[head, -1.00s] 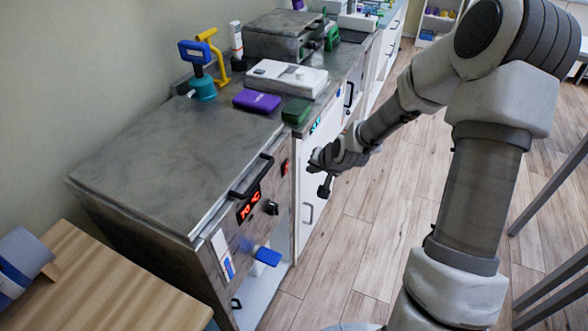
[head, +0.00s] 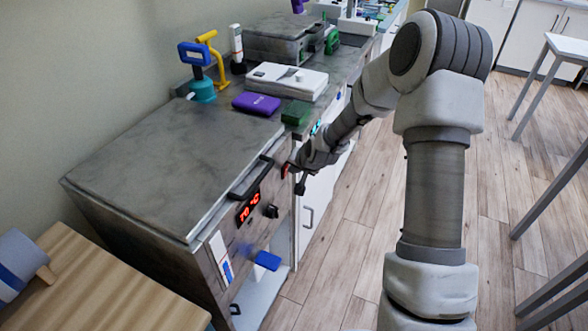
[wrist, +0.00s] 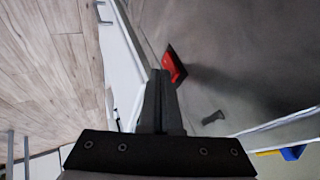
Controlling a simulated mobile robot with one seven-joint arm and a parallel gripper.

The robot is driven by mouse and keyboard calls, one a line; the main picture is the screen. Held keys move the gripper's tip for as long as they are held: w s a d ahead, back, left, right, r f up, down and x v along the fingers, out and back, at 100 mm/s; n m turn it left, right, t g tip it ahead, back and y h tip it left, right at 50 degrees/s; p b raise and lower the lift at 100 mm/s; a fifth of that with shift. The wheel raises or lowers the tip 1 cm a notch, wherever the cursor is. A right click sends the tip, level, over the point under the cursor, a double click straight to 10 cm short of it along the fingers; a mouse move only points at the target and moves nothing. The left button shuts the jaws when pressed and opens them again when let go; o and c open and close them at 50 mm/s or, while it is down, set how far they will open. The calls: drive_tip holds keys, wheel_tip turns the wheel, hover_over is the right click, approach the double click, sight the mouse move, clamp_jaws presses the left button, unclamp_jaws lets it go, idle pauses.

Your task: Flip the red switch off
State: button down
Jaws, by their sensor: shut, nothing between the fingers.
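In the wrist view the red switch (wrist: 175,64) shows in a dark surround, just right of my fingertips. The closed fingers (wrist: 160,75) point toward the panel edge beside the switch. I cannot tell whether they touch the switch, or which way its rocker is tilted.
A purple box (head: 256,103) and green box (head: 296,111) lie on the counter beyond.

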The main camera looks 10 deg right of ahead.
drive_tip(key=shift+w+a+r, duration=0.15)
drive_tip(key=shift+a, duration=0.1)
drive_tip(key=shift+r+p, duration=0.3)
drive_tip(key=shift+r, duration=0.5)
drive_tip(key=shift+d, duration=0.1)
